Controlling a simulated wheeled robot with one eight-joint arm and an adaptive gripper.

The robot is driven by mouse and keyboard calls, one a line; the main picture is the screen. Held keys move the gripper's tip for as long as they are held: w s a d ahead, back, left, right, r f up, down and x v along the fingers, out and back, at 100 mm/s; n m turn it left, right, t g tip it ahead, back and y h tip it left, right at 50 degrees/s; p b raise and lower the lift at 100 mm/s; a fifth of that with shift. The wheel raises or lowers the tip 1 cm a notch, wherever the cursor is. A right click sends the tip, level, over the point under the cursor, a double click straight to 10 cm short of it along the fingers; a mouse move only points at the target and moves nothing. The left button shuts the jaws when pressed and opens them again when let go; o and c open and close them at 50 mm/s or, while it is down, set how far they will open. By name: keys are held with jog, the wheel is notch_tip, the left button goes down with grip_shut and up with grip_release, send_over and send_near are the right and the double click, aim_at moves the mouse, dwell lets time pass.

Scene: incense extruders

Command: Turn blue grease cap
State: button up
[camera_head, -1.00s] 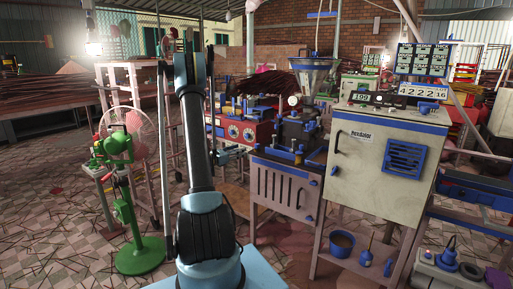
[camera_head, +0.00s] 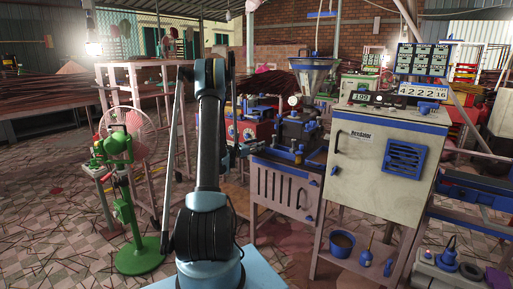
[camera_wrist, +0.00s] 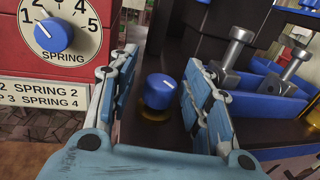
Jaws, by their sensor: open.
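In the wrist view, a blue cap (camera_wrist: 159,91) with a white mark on its top sits on a brass-coloured base on the dark machine. My gripper (camera_wrist: 162,65) is open, with its two blue-and-grey fingers on the left and right of the cap. Gaps show between the cap and both fingers, and it is not held. In the head view my gripper (camera_head: 240,150) is small, beside the dark extruder (camera_head: 298,133). I cannot make out the cap in that view.
A red box (camera_wrist: 90,12) with a blue spring dial (camera_wrist: 53,36) stands close left of my gripper. A blue tray (camera_wrist: 262,104) with metal bolts lies close on the right. A cream cabinet (camera_head: 375,170) stands right of the extruder and a green fan (camera_head: 138,250) stands left.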

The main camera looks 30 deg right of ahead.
grip_shut()
jog(key=shift+w+m+g, duration=0.15)
jog(key=shift+m+g, duration=0.35)
jog(key=shift+g, duration=0.3)
jog(key=m+g, duration=0.2)
jog(key=g, duration=0.1)
jog(key=shift+m+g+y, duration=0.3)
jog(key=shift+m+g, duration=0.8)
jog(key=shift+g, duration=0.6)
jog(key=shift+m+g+y, duration=0.3)
jog(key=shift+m+g, duration=0.8)
jog(key=shift+g, duration=0.6)
